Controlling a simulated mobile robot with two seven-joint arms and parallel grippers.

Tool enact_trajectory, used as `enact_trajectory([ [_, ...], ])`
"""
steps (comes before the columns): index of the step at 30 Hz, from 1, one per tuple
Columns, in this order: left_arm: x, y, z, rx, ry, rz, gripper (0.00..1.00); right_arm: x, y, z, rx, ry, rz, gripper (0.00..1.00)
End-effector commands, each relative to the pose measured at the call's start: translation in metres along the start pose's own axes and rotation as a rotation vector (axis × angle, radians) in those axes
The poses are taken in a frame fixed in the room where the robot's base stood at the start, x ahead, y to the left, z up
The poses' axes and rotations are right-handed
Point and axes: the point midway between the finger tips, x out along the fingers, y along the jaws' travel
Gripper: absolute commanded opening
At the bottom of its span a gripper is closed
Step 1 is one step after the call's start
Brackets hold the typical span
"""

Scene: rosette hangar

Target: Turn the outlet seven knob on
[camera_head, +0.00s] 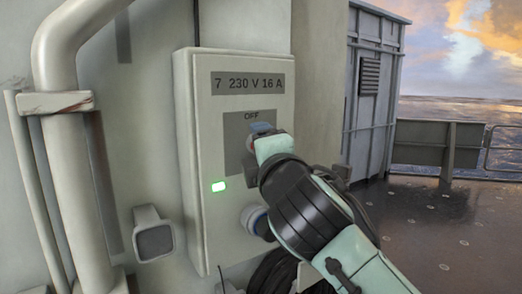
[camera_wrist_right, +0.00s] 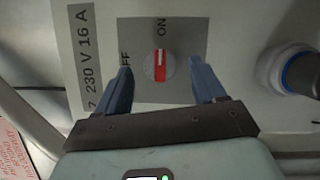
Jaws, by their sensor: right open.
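The outlet seven knob (camera_wrist_right: 160,65) is a round dial with a red bar handle in the right wrist view. The bar lies along the line toward the ON label (camera_wrist_right: 161,27), at right angles to the partly hidden OFF label (camera_wrist_right: 125,62). In the head view my gripper hides the knob on the outlet box (camera_head: 229,160) marked "7 230 V 16 A". A green lamp (camera_head: 218,187) on the box is lit. My right gripper (camera_wrist_right: 160,67) is open, with its blue fingers either side of the knob and apart from it; it also shows in the head view (camera_head: 263,128). My left gripper is not in view.
A blue-ringed socket (camera_head: 256,220) sits low on the box, close to my right wrist. Dark coiled cable (camera_head: 270,272) hangs below. A thick pipe (camera_head: 80,170) and a small grey fitting (camera_head: 153,237) stand to the left. Open deck (camera_head: 445,225) lies to the right.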

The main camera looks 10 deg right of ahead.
Motion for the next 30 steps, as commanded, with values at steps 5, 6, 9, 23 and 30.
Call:
enact_trajectory([
  [5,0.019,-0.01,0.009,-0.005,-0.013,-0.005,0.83,-0.043,-0.004,-0.001,0.002,0.003,0.001,0.69],
  [6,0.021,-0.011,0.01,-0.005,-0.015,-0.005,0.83,-0.052,-0.004,0.0,0.003,0.002,0.001,0.69],
  [9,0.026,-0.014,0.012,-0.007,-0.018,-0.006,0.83,-0.073,-0.003,0.0,0.001,0.002,0.001,0.69],
  [23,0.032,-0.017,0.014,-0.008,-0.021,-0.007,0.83,-0.113,-0.001,0.0,0.001,0.0,0.0,0.69],
  [30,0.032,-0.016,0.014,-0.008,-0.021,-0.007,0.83,-0.112,-0.001,0.0,0.001,0.0,0.0,0.69],
])
